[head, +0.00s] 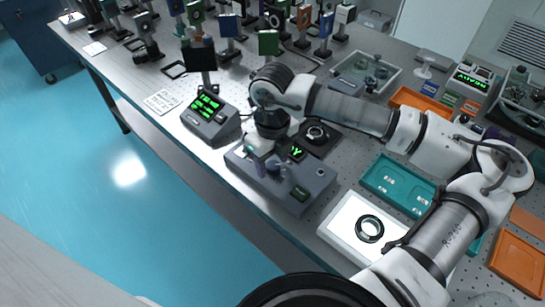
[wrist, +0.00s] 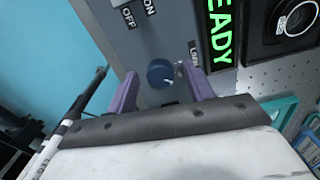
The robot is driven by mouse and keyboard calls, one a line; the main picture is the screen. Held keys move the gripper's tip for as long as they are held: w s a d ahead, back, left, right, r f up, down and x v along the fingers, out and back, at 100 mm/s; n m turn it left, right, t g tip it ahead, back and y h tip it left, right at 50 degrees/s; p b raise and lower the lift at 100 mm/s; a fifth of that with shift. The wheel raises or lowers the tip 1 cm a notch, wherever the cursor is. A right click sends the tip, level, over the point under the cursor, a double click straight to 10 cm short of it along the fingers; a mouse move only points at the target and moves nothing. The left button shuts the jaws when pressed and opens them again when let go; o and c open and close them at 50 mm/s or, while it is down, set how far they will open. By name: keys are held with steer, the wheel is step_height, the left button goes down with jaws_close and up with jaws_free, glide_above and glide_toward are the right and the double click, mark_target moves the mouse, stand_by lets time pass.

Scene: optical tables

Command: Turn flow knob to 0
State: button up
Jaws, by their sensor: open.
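A grey-blue control box (head: 318,183) stands near the front edge of the table, under my gripper (head: 262,149). In the wrist view, a round blue knob (wrist: 160,73) with a light pointer mark sits on the grey panel (wrist: 150,42). My gripper (wrist: 162,76) has its two purple fingers apart, one on each side of this knob; I cannot tell whether they touch it. A label beside the right finger is partly hidden, and I see no flow label. An ON/OFF switch lies to the upper left and a green READY display (wrist: 220,32) to the upper right.
A black-framed round lens mount (head: 315,135) stands just behind the box. A console with a green screen (head: 208,106) is to the left. A white tablet with a dark ring (head: 345,232) and a teal tray (head: 380,178) lie to the right. Many optics stand at the back.

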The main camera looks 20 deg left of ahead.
steer(key=shift+c, duration=0.2)
steer(key=c, duration=0.9)
steer(key=shift+f, duration=0.1)
steer(key=shift+b, duration=0.45)
steer(key=shift+f+n+b, duration=0.25)
steer(key=shift+n+b, duration=0.35)
steer(key=shift+b, duration=0.4)
steer(key=n+b, duration=0.2)
steer(key=b, duration=0.1)
steer(key=shift+b, duration=0.4)
steer(key=n+b, duration=0.2)
steer(key=shift+b, duration=0.35)
steer(key=shift+r+n+b, duration=0.25)
steer(key=shift+n+b, duration=0.75)
steer(key=shift+n, duration=0.3)
steer(key=shift+s, duration=0.1)
